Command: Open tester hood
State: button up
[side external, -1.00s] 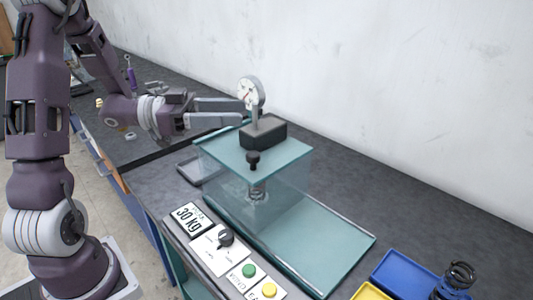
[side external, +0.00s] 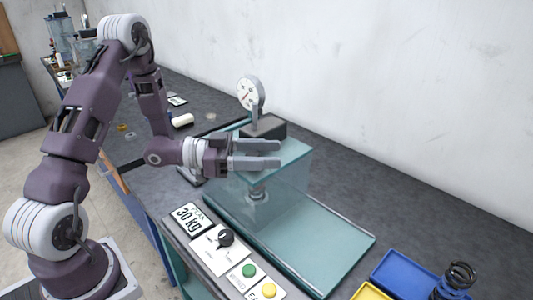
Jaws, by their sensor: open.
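The tester hood (side external: 290,172) is a clear, teal-tinted box standing at the back of the tester's teal base (side external: 320,245). It covers a spring (side external: 258,193) that shows dimly through its wall. The black knob on the hood's top is hidden behind my gripper. My gripper (side external: 280,154) is open, its two grey fingers level and pointing right, over the front part of the hood's top. Whether the fingers touch the hood or straddle the knob, I cannot tell.
A dial gauge (side external: 250,93) on a dark block (side external: 268,127) stands behind the fingers. A control panel with a black rotary knob (side external: 226,238), green button (side external: 249,270) and yellow button (side external: 268,290) lies in front.

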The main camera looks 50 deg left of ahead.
grip_shut()
dwell(1.3)
